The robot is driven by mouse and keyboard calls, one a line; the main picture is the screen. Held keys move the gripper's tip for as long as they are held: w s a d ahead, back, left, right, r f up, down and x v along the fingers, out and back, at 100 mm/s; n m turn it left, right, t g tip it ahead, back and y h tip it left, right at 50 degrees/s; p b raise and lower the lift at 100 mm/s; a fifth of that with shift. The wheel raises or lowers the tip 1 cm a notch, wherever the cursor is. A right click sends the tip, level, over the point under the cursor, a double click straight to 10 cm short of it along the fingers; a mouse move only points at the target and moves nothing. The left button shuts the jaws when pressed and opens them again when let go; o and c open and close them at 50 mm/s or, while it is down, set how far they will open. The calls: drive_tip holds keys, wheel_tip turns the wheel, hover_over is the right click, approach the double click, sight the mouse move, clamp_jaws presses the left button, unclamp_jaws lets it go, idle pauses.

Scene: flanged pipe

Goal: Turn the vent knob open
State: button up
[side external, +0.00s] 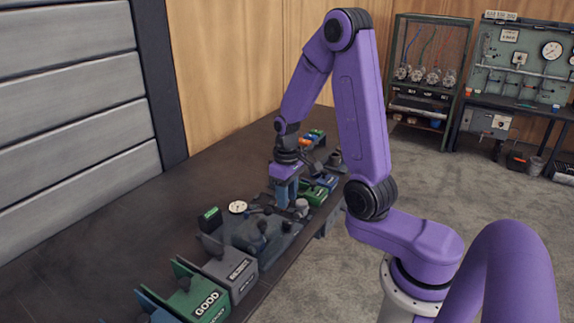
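My gripper (287,205) points straight down over the dark pipe fixture (262,235) on the bench. Its fingertips are small and merge with the parts around them, so I cannot tell whether they are open or shut. A light grey rounded part (302,207) stands just right of the fingers; it may be the vent knob, but no label on it can be read. I cannot tell whether the gripper touches it. A round white gauge (237,207) sits on the left of the fixture.
The dark bench (120,220) has free room at its left. A green bin marked GOOD (200,303) and a grey bin (233,272) stand at the front. More small coloured bins (318,192) lie behind the gripper. Racks stand at the back right.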

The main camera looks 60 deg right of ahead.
wheel_tip(320, 180, up, 9)
idle(0.4)
drive_tip(key=shift+a, duration=0.1)
drive_tip(key=s+a+n, duration=0.5)
drive_tip(key=a+n, duration=0.1)
drive_tip(key=a, duration=0.4)
drive_tip(key=s+a+n, duration=0.2)
drive_tip(key=s+n, duration=0.1)
drive_tip(key=s, duration=0.4)
drive_tip(key=s+a+n, duration=0.2)
drive_tip(key=s+n, duration=0.1)
drive_tip(key=s, duration=0.5)
drive_tip(key=shift+s+a, duration=0.15)
drive_tip(key=shift+a, duration=0.15)
